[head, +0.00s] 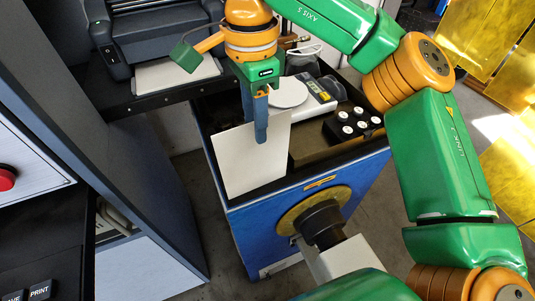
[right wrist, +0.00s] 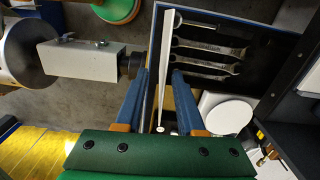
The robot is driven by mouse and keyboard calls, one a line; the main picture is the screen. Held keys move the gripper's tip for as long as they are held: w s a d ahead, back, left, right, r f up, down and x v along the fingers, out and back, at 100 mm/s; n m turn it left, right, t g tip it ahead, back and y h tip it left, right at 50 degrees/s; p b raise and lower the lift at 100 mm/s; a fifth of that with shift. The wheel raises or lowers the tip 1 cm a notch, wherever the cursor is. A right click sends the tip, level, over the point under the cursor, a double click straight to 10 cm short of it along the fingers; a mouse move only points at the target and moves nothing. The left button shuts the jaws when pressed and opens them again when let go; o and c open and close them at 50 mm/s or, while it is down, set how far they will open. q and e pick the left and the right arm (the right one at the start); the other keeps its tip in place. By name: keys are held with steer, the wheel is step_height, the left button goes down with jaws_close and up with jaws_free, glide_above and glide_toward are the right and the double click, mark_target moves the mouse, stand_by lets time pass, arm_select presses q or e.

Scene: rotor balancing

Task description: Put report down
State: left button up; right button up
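The report is a thin white sheet (head: 247,165), standing nearly upright at the left front of the blue cart's top in the head view. In the right wrist view the sheet (right wrist: 165,50) shows almost edge-on as a narrow pale strip. My right gripper (head: 260,132) points down at the sheet's upper edge, with one finger in front of it. In the wrist view its blue fingers (right wrist: 159,75) are apart, on either side of the sheet, with a visible gap. Whether the sheet's lower edge touches the cart is unclear. My left gripper is out of view.
The blue cart (head: 262,232) carries a scale (head: 310,92) with a round white pan and a black block (head: 352,127) with several white knobs. Wrenches (right wrist: 215,48) lie in a dark tray. A dark shelf (head: 105,95) and a grey cabinet (head: 135,185) stand left.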

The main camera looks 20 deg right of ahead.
steer(key=p, duration=0.2)
glide_above(256, 160)
step_height(256, 160, down, 6)
steer(key=shift+d+f, duration=0.1)
steer(key=shift+f, duration=0.05)
steer(key=shift+b, duration=0.3)
jaws_close()
steer(key=shift+w+r, duration=0.1)
steer(key=shift+r, duration=0.1)
